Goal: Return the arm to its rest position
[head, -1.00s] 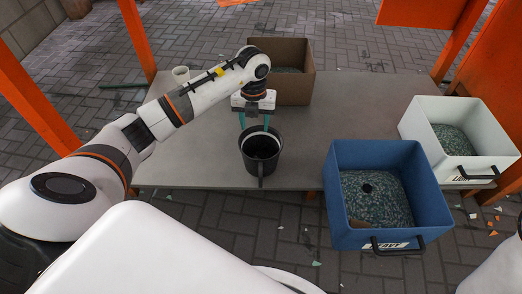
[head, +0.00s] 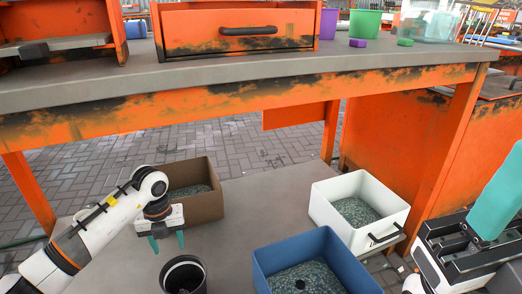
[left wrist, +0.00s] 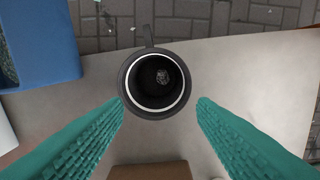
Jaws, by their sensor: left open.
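My left arm reaches in from the left in the head view. Its gripper (head: 167,241) points down with its two teal fingers apart, above and behind a dark cup (head: 185,275). In the left wrist view the black cup (left wrist: 157,80) with a pale inner rim and a handle lies between and beyond the open fingertips (left wrist: 160,103), and nothing is gripped. A small grey piece shows inside the cup. My right gripper (head: 478,225) is at the right edge of the head view, with one teal finger pointing up; its other finger cannot be made out.
A brown box (head: 205,208), a white bin (head: 393,217) and a blue bin (head: 262,268) hold greenish chips on or beside the low grey table (head: 260,200). An orange bench (head: 230,100) with a drawer (head: 237,30) stands behind. The right gripper is near the white bin in the picture.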

